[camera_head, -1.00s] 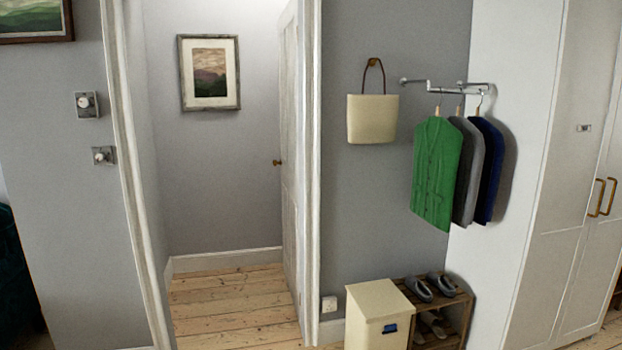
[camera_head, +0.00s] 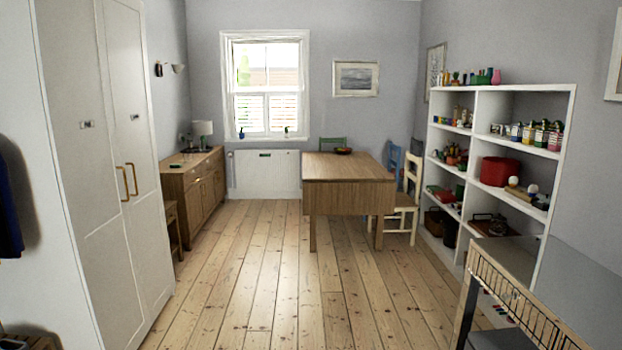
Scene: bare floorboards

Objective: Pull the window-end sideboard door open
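The wooden sideboard (camera_head: 194,185) stands along the left wall, beyond the tall white wardrobe. Its front faces right, with drawers above and doors below. The window-end door (camera_head: 220,182) is at its far end and looks shut, though it is small and seen at a steep angle. The window (camera_head: 265,82) is in the far wall. Neither of my grippers shows in the head view.
A white wardrobe (camera_head: 104,160) with brass handles stands at near left. A wooden table (camera_head: 349,168) with chairs is in the middle at the back. White shelves (camera_head: 505,146) line the right wall. A desk-like piece (camera_head: 560,270) is at near right. Bare floorboards (camera_head: 257,265) between them are clear.

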